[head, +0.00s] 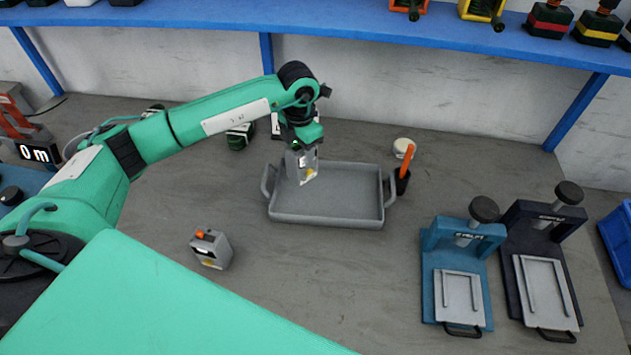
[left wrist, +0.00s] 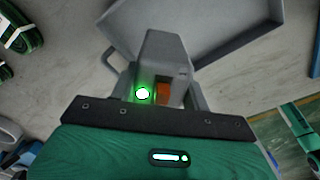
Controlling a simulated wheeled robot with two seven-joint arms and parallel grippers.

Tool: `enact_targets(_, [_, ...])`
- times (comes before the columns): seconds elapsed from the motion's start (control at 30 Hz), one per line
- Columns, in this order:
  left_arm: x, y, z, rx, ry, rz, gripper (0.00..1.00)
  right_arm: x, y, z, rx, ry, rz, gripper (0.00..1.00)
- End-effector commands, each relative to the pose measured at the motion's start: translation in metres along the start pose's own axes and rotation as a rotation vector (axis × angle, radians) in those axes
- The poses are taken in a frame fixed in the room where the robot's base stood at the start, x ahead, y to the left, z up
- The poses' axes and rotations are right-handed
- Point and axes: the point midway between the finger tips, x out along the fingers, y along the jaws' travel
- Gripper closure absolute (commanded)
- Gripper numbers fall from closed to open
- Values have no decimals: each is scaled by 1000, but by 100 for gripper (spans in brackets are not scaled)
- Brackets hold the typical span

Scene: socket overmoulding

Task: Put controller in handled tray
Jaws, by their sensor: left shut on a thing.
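My left gripper (head: 302,147) is shut on a grey controller (head: 305,173) with a pale and yellow face. It holds the controller over the left part of the grey handled tray (head: 330,218); whether it touches the tray floor I cannot tell. In the left wrist view the held controller (left wrist: 165,55) shows an orange part and a glowing green light beside it, with the tray (left wrist: 225,45) beyond. The fingertips are mostly hidden. A similar grey controller (head: 211,249) with an orange button stands on the table, front left of the tray. My right gripper is not in view.
A black cup (head: 402,183) with an orange-handled tool stands by the tray's right handle. A white round item (head: 404,147) is behind it. A blue press (head: 462,260) and a dark press (head: 545,255) stand at right. A blue shelf (head: 350,35) spans the back. The front middle table is clear.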

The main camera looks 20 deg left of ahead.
Motion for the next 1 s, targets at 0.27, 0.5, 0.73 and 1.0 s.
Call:
enact_targets(0.27, [37,0,0,1,-1,-1,79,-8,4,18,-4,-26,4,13])
enact_targets(0.5, [64,-1,0,3,3,-2,79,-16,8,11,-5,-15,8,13])
enact_targets(0.73, [76,0,0,3,-1,1,79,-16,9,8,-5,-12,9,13])
enact_targets(1.0, [79,0,0,4,-1,0,45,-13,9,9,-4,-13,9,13])
